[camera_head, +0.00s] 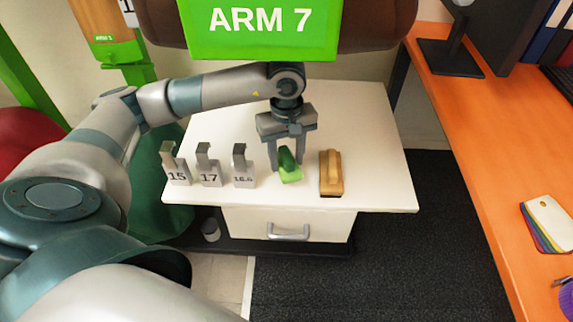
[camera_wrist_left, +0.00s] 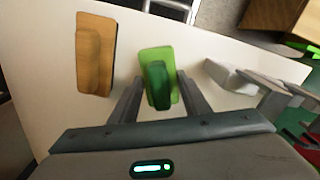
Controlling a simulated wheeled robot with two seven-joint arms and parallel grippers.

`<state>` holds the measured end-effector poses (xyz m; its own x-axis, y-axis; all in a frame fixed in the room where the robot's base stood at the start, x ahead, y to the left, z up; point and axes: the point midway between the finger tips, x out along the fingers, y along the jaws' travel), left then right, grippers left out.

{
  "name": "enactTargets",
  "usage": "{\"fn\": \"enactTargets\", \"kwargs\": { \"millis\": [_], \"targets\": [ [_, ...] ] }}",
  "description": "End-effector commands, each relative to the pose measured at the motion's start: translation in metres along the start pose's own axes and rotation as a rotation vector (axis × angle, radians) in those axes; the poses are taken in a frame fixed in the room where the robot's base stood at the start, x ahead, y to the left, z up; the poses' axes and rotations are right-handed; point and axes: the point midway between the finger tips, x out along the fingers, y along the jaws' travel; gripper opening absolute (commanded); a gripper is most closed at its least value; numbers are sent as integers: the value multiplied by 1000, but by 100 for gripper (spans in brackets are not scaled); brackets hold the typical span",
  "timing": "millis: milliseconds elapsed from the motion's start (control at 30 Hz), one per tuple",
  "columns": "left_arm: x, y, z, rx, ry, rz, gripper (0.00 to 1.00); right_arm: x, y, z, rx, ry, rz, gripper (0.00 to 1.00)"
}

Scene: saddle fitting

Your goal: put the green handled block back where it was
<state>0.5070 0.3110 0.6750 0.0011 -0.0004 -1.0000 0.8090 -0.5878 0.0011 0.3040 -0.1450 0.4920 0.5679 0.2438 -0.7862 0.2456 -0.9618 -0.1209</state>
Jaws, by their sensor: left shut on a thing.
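The green handled block (camera_head: 290,173) has a light green base and a darker green handle. It is at the front part of the white cabinet top, between the grey "16.5" piece and the tan block. My left gripper (camera_head: 286,160) points down over it and is shut on its handle. The left wrist view shows the green handled block (camera_wrist_left: 158,82) between the two fingers (camera_wrist_left: 160,95). I cannot tell whether its base touches the top. My right gripper is in neither view.
A tan handled block (camera_head: 331,173) stands just right of the green one. Grey pieces marked 15 (camera_head: 176,170), 17 (camera_head: 208,170) and 16.5 (camera_head: 242,170) stand in a row to the left. The white cabinet top (camera_head: 375,150) is clear at right. An orange desk (camera_head: 480,130) lies further right.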

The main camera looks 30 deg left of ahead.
Motion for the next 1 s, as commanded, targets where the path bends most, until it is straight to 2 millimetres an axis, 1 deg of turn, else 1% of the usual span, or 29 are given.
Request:
{"fn": "enactTargets", "kwargs": {
  "millis": [100,233,733,767,800,833,1000],
  "targets": [
    [16,-1,0,-2,-1,-4,22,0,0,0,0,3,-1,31],
    [28,-1,0,-1,-1,-2,22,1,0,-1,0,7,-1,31],
    [33,0,0,0,0,-1,22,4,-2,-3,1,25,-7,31],
    [33,-1,0,0,0,-1,47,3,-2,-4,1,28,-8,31],
    [32,-1,0,0,0,-1,57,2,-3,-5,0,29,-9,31],
    [32,-1,0,0,0,-1,61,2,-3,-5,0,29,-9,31],
    [32,-1,0,0,0,-1,61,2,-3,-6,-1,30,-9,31]
  ]
}}
